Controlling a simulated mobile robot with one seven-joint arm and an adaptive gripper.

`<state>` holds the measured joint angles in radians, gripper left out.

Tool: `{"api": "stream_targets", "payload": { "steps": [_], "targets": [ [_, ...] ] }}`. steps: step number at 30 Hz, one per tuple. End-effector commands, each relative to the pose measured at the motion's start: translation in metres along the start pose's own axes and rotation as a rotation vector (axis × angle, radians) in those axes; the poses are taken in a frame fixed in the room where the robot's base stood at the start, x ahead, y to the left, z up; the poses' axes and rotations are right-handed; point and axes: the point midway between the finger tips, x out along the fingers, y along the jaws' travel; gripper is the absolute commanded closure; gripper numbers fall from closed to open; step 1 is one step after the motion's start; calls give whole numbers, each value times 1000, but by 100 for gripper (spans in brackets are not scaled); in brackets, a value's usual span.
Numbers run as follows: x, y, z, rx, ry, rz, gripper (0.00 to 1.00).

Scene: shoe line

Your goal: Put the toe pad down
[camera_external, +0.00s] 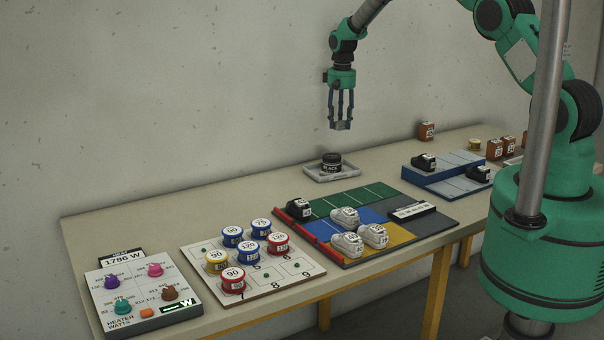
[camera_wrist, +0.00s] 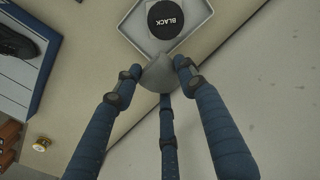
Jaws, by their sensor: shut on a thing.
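My gripper (camera_external: 341,122) is in the air above the back part of the table, near the wall. Its fingers are shut on a small grey toe pad (camera_wrist: 159,74), which shows between the fingertips in the wrist view. In the external view the pad (camera_external: 341,126) is a small grey piece at the fingertips. Below the gripper, a light grey tray (camera_external: 318,176) stands on the table with a round black tin marked BLACK (camera_external: 331,162) in it. The tray also shows in the wrist view (camera_wrist: 139,38), just beyond the pad. The pad is clear of the table.
A coloured mat (camera_external: 350,199) holds several white shoes and a black shoe. A blue stepped rack (camera_external: 435,178) with black shoes is to the right. A board of numbered tins (camera_external: 205,262) and a heater panel (camera_external: 140,310) are at the left. Bare table lies left of the tray.

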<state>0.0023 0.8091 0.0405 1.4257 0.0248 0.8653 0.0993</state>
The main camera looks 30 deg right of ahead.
Motion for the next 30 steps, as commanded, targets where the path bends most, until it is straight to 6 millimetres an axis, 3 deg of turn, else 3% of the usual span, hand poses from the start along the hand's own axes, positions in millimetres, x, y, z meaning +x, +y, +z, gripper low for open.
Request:
{"api": "stream_targets", "payload": {
  "steps": [1, 3, 11, 18, 24, 30],
  "targets": [
    [0, -23, 7, -9, -1, 0, 75],
    [1, -50, 17, -12, -2, 0, 75],
    [3, -147, 59, -24, -2, 0, 75],
    [4, -228, 108, -35, -2, -1, 75],
    [6, -286, 153, -44, -3, -1, 76],
    [8, -323, 187, -49, -4, -1, 76]
  ]
}}
